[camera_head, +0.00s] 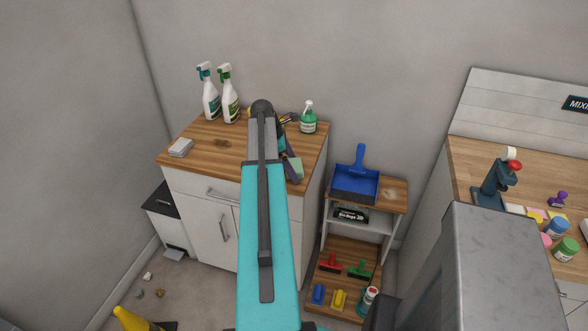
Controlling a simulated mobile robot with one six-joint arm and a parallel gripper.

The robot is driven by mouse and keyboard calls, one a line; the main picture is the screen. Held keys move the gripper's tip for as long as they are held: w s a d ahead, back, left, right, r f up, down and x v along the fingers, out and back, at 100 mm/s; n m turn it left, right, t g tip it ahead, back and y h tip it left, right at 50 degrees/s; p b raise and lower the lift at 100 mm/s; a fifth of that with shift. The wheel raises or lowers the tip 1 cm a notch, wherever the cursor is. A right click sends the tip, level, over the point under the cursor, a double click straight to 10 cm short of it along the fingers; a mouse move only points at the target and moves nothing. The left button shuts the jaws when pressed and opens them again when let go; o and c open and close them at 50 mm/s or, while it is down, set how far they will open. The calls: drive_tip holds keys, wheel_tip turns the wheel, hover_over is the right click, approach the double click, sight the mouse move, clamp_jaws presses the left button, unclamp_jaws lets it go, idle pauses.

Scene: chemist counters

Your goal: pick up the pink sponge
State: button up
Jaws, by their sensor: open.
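I cannot make out a pink sponge for certain. Small pink pieces (535,215) lie among yellow ones on the wooden counter at the right, too small to identify. My turquoise and grey arm rises through the middle of the view, in front of the left cabinet. It hides part of that cabinet's top and front.
The left wooden-topped cabinet (226,149) holds spray bottles (230,104) and a pale block (180,147). A blue dustpan (355,183) sits on a low shelf unit (393,195). Jars (566,250) and a dark stand (492,186) occupy the right counter (468,160).

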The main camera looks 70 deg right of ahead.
sight(296, 165)
drive_tip(key=c, duration=1.2)
drive_tip(key=shift+r, duration=0.2)
drive_tip(key=shift+r+b, duration=0.75)
drive_tip(key=shift+r, duration=0.75)
drive_tip(key=s+a+r+b, duration=0.1)
drive_tip(key=a+b, duration=0.2)
drive_tip(key=a, duration=1.3)
drive_tip(key=shift+s+r, duration=0.2)
drive_tip(key=shift+r, duration=0.1)
